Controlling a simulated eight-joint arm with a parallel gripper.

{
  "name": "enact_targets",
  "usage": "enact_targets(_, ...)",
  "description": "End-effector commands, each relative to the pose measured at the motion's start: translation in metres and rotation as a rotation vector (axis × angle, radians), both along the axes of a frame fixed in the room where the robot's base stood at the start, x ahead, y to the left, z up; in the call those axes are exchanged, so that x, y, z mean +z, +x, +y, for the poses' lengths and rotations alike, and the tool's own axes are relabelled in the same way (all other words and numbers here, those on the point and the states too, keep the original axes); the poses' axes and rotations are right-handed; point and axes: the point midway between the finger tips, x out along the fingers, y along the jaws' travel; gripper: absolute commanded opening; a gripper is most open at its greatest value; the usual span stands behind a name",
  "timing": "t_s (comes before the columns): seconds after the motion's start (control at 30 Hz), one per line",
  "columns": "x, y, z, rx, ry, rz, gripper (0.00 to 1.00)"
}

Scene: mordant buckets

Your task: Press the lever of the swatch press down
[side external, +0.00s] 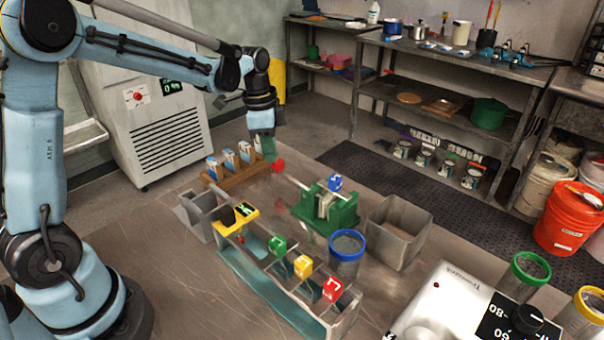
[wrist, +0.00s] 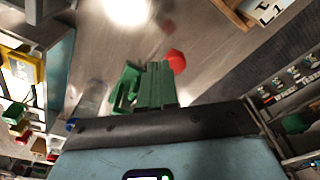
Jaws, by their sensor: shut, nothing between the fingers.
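The swatch press (side external: 343,212) is a green frame with pale plates in it and a blue tag on top, standing mid-table. Its lever reaches toward the back left and ends in a red knob (side external: 277,166), which stands above the table over a faint red reflection. My gripper (side external: 264,156) points down with its greenish fingers shut and empty, just left of and slightly above the knob. In the wrist view the fingers (wrist: 155,66) are close beside the red knob (wrist: 177,62); I cannot tell if they touch. They partly hide the press (wrist: 124,90) there.
A wooden rack (side external: 236,178) with several swatch cards stands left of the knob. A blue-rimmed beaker (side external: 346,247) and an open grey bin (side external: 398,232) stand near the press. A trough (side external: 262,285) with coloured tags lies in front. Bare table lies between rack and press.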

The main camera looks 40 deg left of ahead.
Motion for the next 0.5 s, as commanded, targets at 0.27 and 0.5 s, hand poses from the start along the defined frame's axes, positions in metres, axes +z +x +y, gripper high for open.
enact_targets(0.27,0.003,0.000,0.000,0.000,0.000,0.000,0.00)
enact_targets(0.5,0.032,-0.002,0.002,0.000,0.000,0.000,0.00)
